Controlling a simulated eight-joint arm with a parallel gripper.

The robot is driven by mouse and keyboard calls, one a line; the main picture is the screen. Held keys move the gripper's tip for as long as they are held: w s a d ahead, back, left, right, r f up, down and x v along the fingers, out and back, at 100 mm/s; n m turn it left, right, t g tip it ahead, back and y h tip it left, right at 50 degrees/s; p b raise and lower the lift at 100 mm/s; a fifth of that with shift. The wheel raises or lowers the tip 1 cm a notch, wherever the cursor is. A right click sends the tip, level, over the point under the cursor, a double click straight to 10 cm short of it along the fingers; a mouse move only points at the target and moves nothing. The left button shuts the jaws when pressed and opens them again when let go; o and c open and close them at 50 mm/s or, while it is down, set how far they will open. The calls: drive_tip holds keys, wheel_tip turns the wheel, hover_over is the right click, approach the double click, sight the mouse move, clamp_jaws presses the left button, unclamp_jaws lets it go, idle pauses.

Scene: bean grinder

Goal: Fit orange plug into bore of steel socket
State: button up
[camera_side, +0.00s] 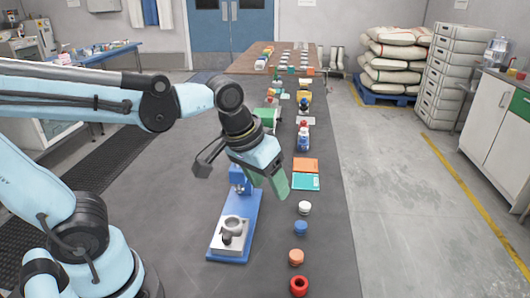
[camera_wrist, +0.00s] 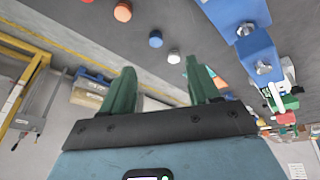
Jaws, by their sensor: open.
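The orange plug (camera_side: 296,257) stands on the dark table between a blue plug and a red ring, and it also shows near the top edge of the wrist view (camera_wrist: 123,12). What looks like the steel socket (camera_side: 233,223) is a grey ring on a grey block, at the near end of a blue base (camera_side: 243,215). My gripper (camera_side: 268,186) is in the air above and right of the blue base, apart from the plug. In the wrist view its green fingers (camera_wrist: 160,65) are spread with nothing between them. I cannot see into the socket's bore.
A blue plug (camera_side: 300,228), a white plug (camera_side: 304,208) and a red ring (camera_side: 298,286) line up with the orange plug. A blue upright (camera_side: 238,178) rises at the base's far end. Orange and teal boxes (camera_side: 305,173) and several small items stand farther back. Table left of the base is clear.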

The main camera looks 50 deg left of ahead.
sight(297, 254)
drive_tip(key=w+d+f+n+g, duration=0.2)
drive_tip(key=d+f+g, duration=0.15)
drive_tip(key=d, duration=0.45)
drive_tip(key=shift+g+y, duration=0.3)
drive_tip(key=shift+g, duration=0.15)
drive_tip(key=shift+a+f, duration=0.15)
drive_tip(key=shift+f, duration=2.7)
drive_tip(key=shift+a+f, duration=0.1)
drive_tip(key=shift+f, duration=2.7)
drive_tip(key=c, duration=1.1)
drive_tip(key=shift+r, duration=0.15)
